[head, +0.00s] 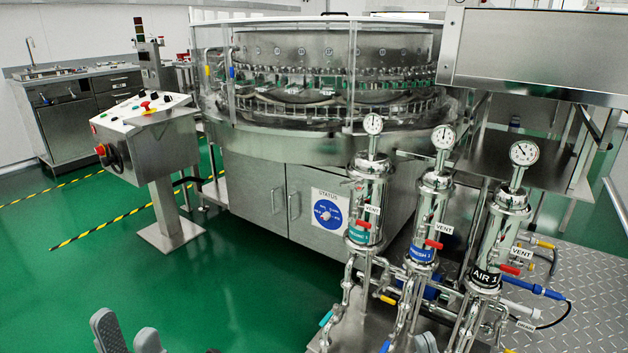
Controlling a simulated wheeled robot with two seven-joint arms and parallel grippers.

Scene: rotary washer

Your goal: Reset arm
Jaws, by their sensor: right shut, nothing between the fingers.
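My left gripper (128,334) is at the bottom left edge of the head view, above the green floor. Its two grey fingers stand apart with nothing between them. My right gripper (425,343) shows only as a small grey tip at the bottom edge, in front of the filter pipework. It is shut and holds nothing that I can see. Most of both arms lies outside the view.
A steel control pedestal (150,150) stands at the left. The rotary washer (330,80) fills the back. Filter housings with gauges (425,220) stand close at the right. The green floor (200,290) is clear at the lower left. A sink counter (80,110) stands far left.

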